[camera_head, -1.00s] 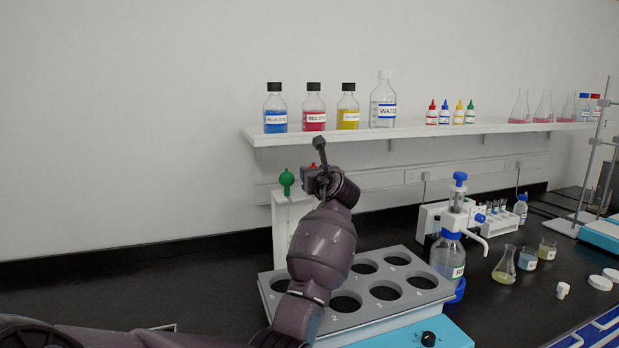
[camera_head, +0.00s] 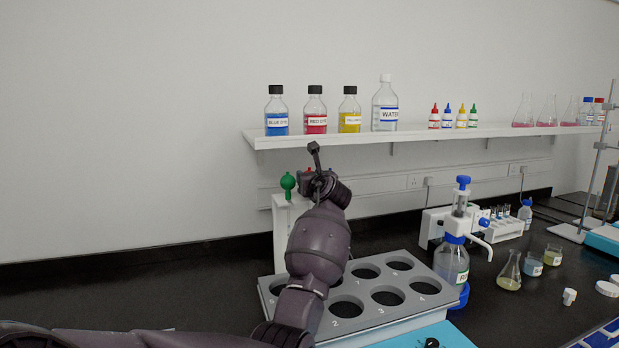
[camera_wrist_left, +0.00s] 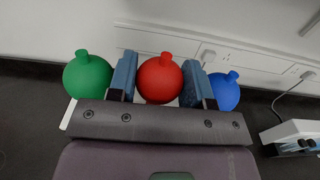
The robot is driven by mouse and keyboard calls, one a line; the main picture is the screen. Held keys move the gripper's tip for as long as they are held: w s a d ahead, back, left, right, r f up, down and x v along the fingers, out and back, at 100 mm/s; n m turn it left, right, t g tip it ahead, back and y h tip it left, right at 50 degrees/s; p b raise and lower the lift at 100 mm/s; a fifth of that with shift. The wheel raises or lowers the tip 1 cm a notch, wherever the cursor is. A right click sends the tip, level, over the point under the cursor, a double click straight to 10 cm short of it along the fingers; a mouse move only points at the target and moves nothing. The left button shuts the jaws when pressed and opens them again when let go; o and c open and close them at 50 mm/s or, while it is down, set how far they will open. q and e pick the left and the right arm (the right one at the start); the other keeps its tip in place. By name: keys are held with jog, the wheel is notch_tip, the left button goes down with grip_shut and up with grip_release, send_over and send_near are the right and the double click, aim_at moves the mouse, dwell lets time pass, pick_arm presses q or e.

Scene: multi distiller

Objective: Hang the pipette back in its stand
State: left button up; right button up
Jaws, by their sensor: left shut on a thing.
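My left gripper (camera_wrist_left: 160,88) is shut on the red-bulbed pipette (camera_wrist_left: 160,80); its blue-padded fingers sit on either side of the red bulb. The pipette's tube is hidden below the bulb. A green-bulbed pipette (camera_wrist_left: 88,76) is just left of the fingers and a blue-bulbed one (camera_wrist_left: 224,91) just right, all three in a row. The white stand (camera_wrist_left: 66,115) shows under them at its left end. In the head view my left gripper (camera_head: 312,182) is at the stand's (camera_head: 283,228) top, right of the green bulb (camera_head: 288,185). Whether the red pipette is seated is hidden.
A grey rack with round holes (camera_head: 415,315) stands in front of the stand. A dispenser bottle (camera_head: 452,262) is to its right. The wall shelf (camera_head: 420,130) with bottles is above and behind. Bare black bench (camera_head: 130,280) lies to the left.

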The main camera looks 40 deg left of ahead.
pick_arm(q)
jog(key=shift+f, duration=0.3)
jog(key=o, duration=0.3)
jog(key=shift+o, duration=0.2)
pick_arm(e)
jog(key=shift+f, duration=0.1)
pick_arm(q)
jog(key=shift+r, duration=0.2)
jog(key=shift+d+r, duration=0.15)
jog(key=shift+r, duration=0.1)
jog(key=p+v, duration=0.2)
jog(key=v, duration=0.9)
jog(key=shift+s+d, duration=0.3)
pick_arm(e)
jog(key=shift+s+d+r, duration=0.1)
jog(key=shift+s+r, duration=0.15)
jog(key=shift+r, duration=0.35)
